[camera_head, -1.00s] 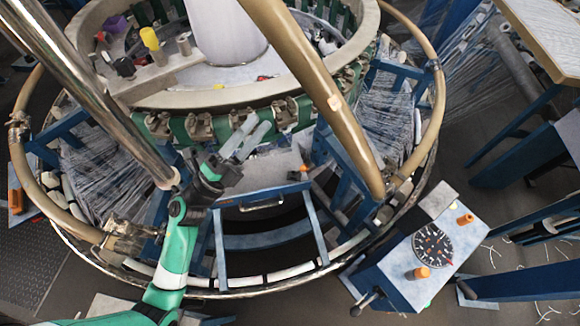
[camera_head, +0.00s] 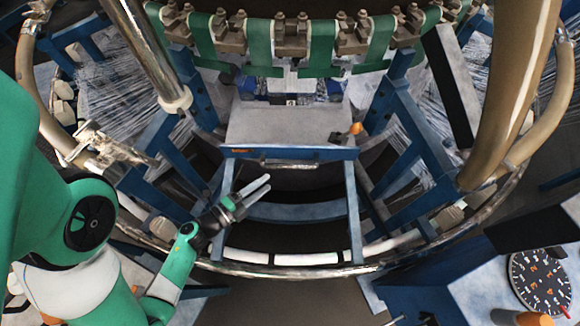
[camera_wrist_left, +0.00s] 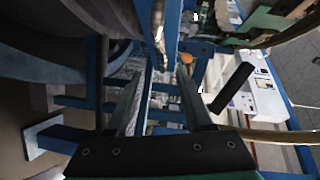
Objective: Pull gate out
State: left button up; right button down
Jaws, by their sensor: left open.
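The gate (camera_head: 283,124) is a grey plate with a blue front edge and a silver bar handle (camera_head: 291,164), in the middle of the loom's lower frame. My left gripper (camera_head: 262,188) is open and empty, its two pale fingers pointing up and right. In the head view it appears just below and left of the handle, apart from it. In the left wrist view the open fingers (camera_wrist_left: 158,90) are dark, with blue frame bars and a shiny rod beyond them; I cannot clearly tell the handle there. My right gripper is out of view.
Blue side rails (camera_head: 354,215) run from the gate to the round metal rim (camera_head: 300,270). A thick tan pipe (camera_head: 515,95) and a silver pole (camera_head: 150,50) flank the gate. A dial box (camera_head: 470,290) stands at the lower right. The space between the rails is open.

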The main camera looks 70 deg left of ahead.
aim_at(290, 165)
pick_arm(q)
jog(key=b+x, duration=0.1)
jog(key=x, duration=0.9)
jog(key=shift+r, duration=0.1)
jog(key=shift+w+a, duration=0.2)
jog(key=shift+w, duration=0.3)
jog(key=shift+c, duration=0.2)
grip_shut()
dwell(0.5)
